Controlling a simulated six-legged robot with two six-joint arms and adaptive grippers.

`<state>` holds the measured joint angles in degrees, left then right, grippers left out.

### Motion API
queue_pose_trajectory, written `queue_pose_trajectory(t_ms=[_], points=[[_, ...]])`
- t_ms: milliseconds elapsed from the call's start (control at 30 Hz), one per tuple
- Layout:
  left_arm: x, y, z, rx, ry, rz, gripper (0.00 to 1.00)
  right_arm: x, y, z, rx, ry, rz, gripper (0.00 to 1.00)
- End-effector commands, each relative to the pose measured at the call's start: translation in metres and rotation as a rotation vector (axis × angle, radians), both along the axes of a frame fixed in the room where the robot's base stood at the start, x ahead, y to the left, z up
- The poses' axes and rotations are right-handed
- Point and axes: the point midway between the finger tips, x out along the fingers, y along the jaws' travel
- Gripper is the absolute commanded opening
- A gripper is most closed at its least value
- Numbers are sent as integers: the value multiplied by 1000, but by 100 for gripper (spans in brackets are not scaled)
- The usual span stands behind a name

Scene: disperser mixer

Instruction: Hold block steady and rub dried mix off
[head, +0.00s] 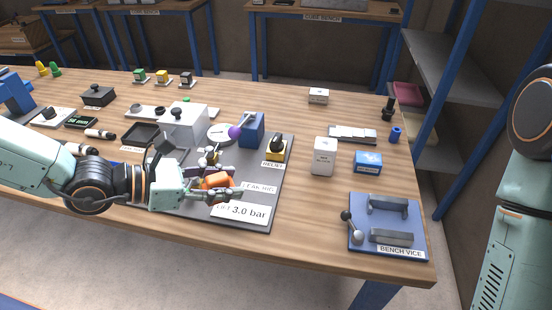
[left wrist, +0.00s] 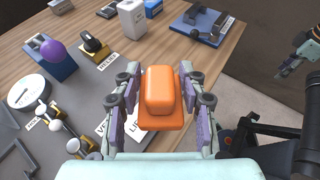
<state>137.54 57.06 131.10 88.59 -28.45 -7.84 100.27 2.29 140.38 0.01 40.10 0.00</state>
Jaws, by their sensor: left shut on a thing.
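An orange block (head: 217,181) with a raised, rounded top is in my left gripper (head: 228,192). The left wrist view shows the block (left wrist: 160,95) between the two fingers of the left gripper (left wrist: 160,100), with a finger against each side. The gripper holds it over the front part of the grey leak-rig board. I cannot make out any dried mix on the block's visible faces. My right arm stands at the right edge of the head view, its gripper out of that frame. The right gripper (left wrist: 290,62) shows small at the right of the left wrist view, its jaw state unclear.
A bench vice (head: 387,222) sits at the table's front right corner. A white box (head: 324,156) stands between them.

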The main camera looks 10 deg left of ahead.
Motion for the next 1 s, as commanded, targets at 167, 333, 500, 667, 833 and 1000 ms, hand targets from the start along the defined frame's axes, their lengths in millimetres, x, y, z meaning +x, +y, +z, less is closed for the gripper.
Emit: queue_pose_trajectory(t_ms=[167,333,500,667,833,1000], points=[[20,13,-1,6,-4,21,8,0,0,0,0,0,0,40],[72,45,8,10,-8,66,8,0,0,0,0,0,0,40],[129,70,31,11,-9,97,8,0,0,0,0,0,0,40],[177,68,53,9,-4,102,8,0,0,0,0,0,0,40],[208,34,57,4,1,101,8,0,0,0,0,0,0,40],[232,-14,58,2,0,89,8,0,0,0,0,0,0,40]])
